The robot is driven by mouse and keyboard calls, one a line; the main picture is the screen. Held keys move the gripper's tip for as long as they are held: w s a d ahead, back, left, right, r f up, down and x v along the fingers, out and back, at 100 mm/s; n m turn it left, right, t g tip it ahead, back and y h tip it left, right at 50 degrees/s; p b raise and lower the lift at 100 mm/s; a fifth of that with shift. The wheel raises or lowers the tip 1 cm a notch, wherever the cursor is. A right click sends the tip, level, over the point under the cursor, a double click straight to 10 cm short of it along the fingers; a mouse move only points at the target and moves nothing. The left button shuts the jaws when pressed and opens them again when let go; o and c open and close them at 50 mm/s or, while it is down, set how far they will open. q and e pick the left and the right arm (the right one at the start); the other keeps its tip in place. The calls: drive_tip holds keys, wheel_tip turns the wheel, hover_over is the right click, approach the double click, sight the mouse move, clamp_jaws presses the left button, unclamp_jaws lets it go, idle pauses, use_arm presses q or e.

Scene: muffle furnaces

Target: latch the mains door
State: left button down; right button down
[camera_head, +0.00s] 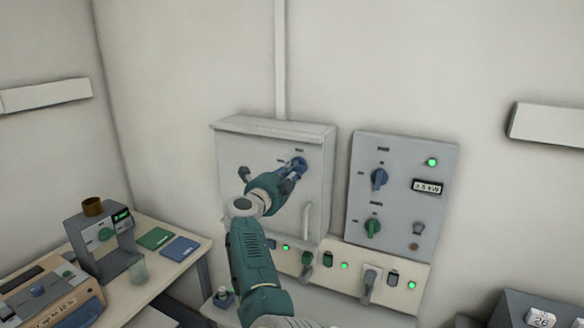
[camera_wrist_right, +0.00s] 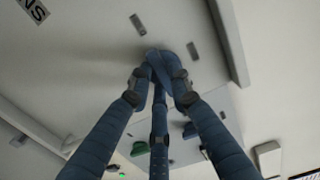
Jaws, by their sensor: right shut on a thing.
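The mains door (camera_head: 235,165) is the front of a grey wall cabinet and looks closed. Part of its label, ending in "NS", shows in the right wrist view (camera_wrist_right: 33,10). A blue latch knob (camera_head: 299,162) sits at the door's upper right, and it also shows in the right wrist view (camera_wrist_right: 154,54). My right gripper (camera_head: 290,176) is at this knob, its fingers (camera_wrist_right: 158,78) closed around it and partly hiding it. The knob's exact angle is hard to tell. My left gripper is not in view.
A grey control panel (camera_head: 400,195) with a blue knob, green knob and "3.5 kW" display hangs right of the cabinet. A socket strip (camera_head: 330,273) with green lamps runs below. A bench (camera_head: 190,267) with instruments stands at left. A pale handle (camera_head: 307,220) is on the door.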

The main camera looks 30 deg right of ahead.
drive_tip(key=shift+d, duration=0.1)
idle(0.4)
drive_tip(key=c, duration=1.6)
unclamp_jaws()
drive_tip(key=shift+o, duration=0.2)
